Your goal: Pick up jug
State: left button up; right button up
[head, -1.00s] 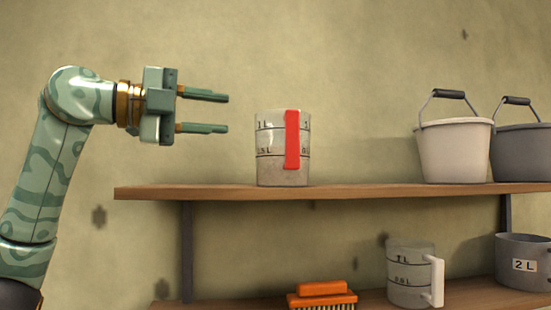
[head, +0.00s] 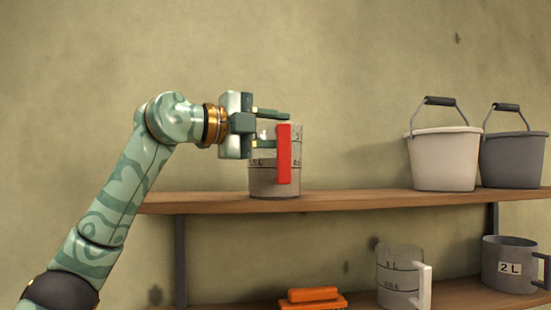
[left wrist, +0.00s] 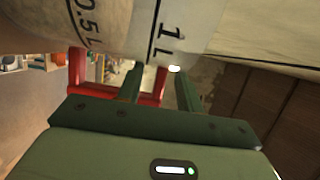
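A clear measuring jug (head: 265,180) with a red handle (head: 284,155) and grey contents stands upright on the upper shelf. My left gripper (head: 282,130) comes from the left at the height of the jug's upper part. Its two fingers are apart and overlap the jug's rim in the head view. In the left wrist view the jug (left wrist: 110,25), with its 0.5 L and 1 L marks, fills the top, and the fingers (left wrist: 158,78) point at it. The red handle (left wrist: 76,70) shows there at the left. I cannot tell whether the fingers touch the jug. My right gripper is not in view.
The upper shelf (head: 350,199) also holds a white bucket (head: 445,160) and a grey bucket (head: 515,160) at the right. Below stand a white-handled jug (head: 398,275), a grey 2 L jug (head: 505,265) and an orange brush (head: 312,297). The upper shelf is free between jug and buckets.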

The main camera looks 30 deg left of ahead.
pick_arm(q)
jog(key=shift+x, duration=1.05)
jog(key=shift+s+a, duration=0.1)
jog(key=shift+s, duration=0.15)
grip_shut()
jog(key=shift+r, duration=0.1)
jog(key=shift+w, duration=0.1)
